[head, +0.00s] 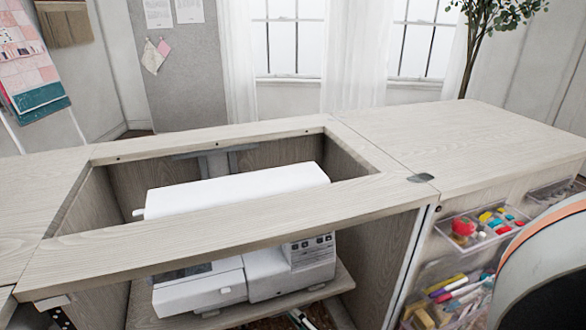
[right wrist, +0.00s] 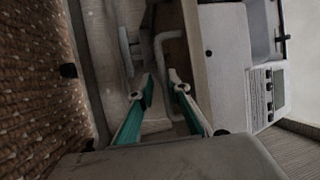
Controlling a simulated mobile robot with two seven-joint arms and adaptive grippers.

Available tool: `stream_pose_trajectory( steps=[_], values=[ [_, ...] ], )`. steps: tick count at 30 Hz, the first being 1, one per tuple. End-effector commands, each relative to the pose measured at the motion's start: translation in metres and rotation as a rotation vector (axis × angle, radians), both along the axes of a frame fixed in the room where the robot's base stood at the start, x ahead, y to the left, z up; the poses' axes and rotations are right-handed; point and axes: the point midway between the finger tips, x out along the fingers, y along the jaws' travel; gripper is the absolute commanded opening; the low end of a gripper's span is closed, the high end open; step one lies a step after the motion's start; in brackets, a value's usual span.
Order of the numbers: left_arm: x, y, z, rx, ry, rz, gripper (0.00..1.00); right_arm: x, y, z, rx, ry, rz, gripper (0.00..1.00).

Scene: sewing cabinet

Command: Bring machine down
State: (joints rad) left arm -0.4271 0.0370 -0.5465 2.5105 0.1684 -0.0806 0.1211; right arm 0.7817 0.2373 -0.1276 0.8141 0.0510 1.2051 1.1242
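The white sewing machine (head: 235,190) stands inside the cabinet opening, its top just below the wooden rim (head: 230,240). Its lower front and control panel (head: 313,250) show beneath the rim, on the wooden shelf (head: 345,285). In the right wrist view, the machine (right wrist: 225,45) is at the upper right beside the shelf edge. My right gripper (right wrist: 163,84) has its two teal fingers apart, with a bent grey metal bar (right wrist: 158,45) just ahead of and between the tips. I cannot tell whether they touch it. Its tip shows small at the bottom of the head view (head: 303,319). My left gripper is out of view.
The right tabletop (head: 470,150) is clear. Clear bins with thread and pens (head: 480,225) hang on the cabinet's right side. A chair back (head: 550,260) stands at the right edge. In the right wrist view, a brown woven surface (right wrist: 35,90) lies at the left.

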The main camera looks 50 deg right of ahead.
Motion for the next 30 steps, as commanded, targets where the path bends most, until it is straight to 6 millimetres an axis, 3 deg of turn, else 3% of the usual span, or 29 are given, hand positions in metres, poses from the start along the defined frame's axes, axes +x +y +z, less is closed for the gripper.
stream_pose_trajectory(
  steps=[16, 30],
  values=[
    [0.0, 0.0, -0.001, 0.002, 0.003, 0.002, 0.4, -0.006, -0.002, 0.0, -0.001, 0.0, -0.004, 0.14],
    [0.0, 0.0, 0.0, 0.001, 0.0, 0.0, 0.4, -0.09, 0.012, -0.015, -0.001, -0.001, -0.001, 0.14]
  ],
)
